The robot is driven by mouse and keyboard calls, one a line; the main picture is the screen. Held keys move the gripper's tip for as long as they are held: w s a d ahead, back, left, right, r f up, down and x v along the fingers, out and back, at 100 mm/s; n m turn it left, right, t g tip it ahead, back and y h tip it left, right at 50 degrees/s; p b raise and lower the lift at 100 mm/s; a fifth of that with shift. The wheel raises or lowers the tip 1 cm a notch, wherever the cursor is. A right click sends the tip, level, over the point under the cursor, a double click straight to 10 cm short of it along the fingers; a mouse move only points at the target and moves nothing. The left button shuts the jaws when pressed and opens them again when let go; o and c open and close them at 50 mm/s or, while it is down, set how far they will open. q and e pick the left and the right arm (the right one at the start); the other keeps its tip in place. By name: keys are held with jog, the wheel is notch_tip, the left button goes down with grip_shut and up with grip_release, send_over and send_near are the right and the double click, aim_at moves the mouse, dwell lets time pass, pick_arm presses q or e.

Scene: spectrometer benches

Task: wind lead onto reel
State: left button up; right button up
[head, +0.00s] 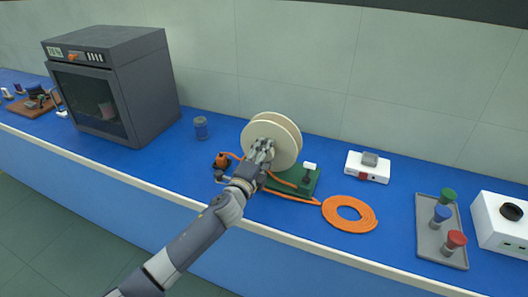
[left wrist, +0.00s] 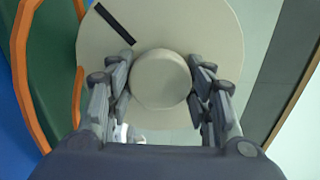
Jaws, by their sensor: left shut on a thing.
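The cream reel (head: 284,124) stands upright on a green base (head: 305,183) on the blue bench. My left gripper (head: 262,150) is at the reel's near face. In the left wrist view its fingers (left wrist: 160,85) are shut on the reel's round cream knob (left wrist: 160,78), one on each side. A black stripe (left wrist: 114,23) marks the reel's face (left wrist: 190,22). The orange lead (head: 351,228) lies in a flat coil right of the base, and a strand runs from it toward the base. Whether any lead is on the reel is hidden. My right gripper is out of view.
A dark grey oven (head: 150,80) and a blue-grey can (head: 201,128) stand to the left. A small white box (head: 355,168) is behind the coil. A grey tray (head: 430,230) with capped bottles and a white instrument (head: 500,235) stand at the right.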

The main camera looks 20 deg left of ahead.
pick_arm(q)
jog(key=m, duration=0.3)
jog(key=shift+m+p, duration=0.4)
jog(key=m+p, duration=0.1)
jog(key=m, duration=0.2)
jog(key=shift+m, duration=0.3)
jog(key=m+p, duration=0.2)
jog(key=m, duration=0.4)
jog(key=m+p, duration=0.3)
jog(key=m, duration=0.3)
jog(key=shift+a+r+m, duration=0.1)
jog(key=shift+m, duration=0.3)
jog(key=m+p, duration=0.2)
jog(key=m, duration=0.2)
jog(key=shift+m, duration=0.4)
jog(key=shift+m+p, duration=0.45)
jog(key=shift+m, duration=0.25)
jog(key=o, duration=1.5)
